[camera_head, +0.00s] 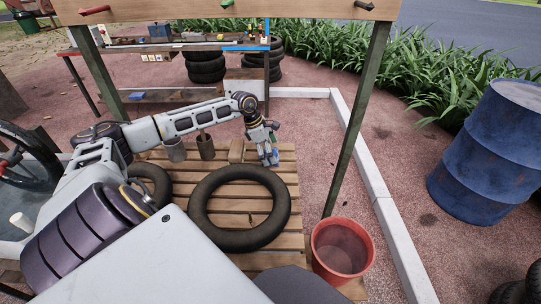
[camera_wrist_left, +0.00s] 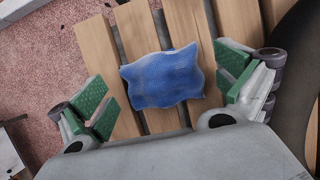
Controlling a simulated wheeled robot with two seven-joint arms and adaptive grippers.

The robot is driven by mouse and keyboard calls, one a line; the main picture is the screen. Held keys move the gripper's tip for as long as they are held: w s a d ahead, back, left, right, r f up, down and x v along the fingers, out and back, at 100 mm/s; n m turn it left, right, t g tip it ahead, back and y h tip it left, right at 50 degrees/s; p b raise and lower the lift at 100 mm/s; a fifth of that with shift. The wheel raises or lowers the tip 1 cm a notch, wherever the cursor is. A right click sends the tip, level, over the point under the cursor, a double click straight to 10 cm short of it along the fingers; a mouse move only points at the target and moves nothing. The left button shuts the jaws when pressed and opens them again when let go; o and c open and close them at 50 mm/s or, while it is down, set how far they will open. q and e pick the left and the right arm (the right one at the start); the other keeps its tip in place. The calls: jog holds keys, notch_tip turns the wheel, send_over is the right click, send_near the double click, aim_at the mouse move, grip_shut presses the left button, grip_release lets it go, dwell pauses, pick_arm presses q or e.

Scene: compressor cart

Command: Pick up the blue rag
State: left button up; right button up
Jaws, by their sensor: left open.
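The blue rag (camera_wrist_left: 163,77) lies spread and slightly wavy on wooden slats, between the two green-padded fingers of my left gripper (camera_wrist_left: 165,95) in the left wrist view. The fingers are wide apart, one on each side of the rag, and do not appear to touch it. In the head view my left gripper (camera_head: 270,148) points down at the right end of the slatted pallet, and a bit of blue shows by its fingers, with most of the rag hidden. My right gripper is not in view.
A black tire (camera_head: 240,236) lies on the wooden slatted pallet (camera_head: 287,182) close to the gripper. Two cans, a wooden block (camera_head: 236,151) and a green post (camera_head: 357,115) stand nearby. A red bucket (camera_head: 342,249) stands at front right, a blue barrel (camera_head: 489,155) farther right.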

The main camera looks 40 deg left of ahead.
pick_arm(q)
jog(key=c, duration=0.9)
jog(key=shift+r, duration=0.1)
jog(key=shift+c, duration=0.2)
jog(key=shift+r, duration=0.55)
notch_tip(320, 180, up, 8)
jog(key=shift+f+p, duration=0.15)
jog(key=shift+p, duration=0.2)
jog(key=shift+r, duration=0.5)
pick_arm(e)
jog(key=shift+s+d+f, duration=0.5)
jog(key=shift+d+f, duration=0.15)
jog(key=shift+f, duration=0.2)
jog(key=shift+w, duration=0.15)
